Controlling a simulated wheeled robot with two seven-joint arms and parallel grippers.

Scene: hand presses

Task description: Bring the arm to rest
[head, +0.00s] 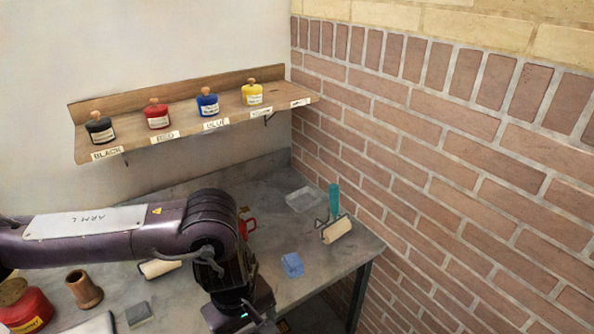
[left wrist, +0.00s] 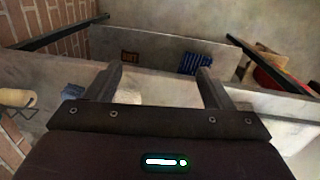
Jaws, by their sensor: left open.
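My left arm (head: 120,232), labelled "ARM L", reaches in from the left over the grey table and bends down at its wrist. My left gripper (left wrist: 158,82) is open in the left wrist view, its two fingers well apart with nothing held between them. In the head view the gripper body (head: 240,314) is at the bottom, at the table's front edge; its fingertips are hidden there. My right gripper is in neither view.
Above, a wooden shelf (head: 185,132) carries several bottles. A brick wall (head: 450,170) stands right.

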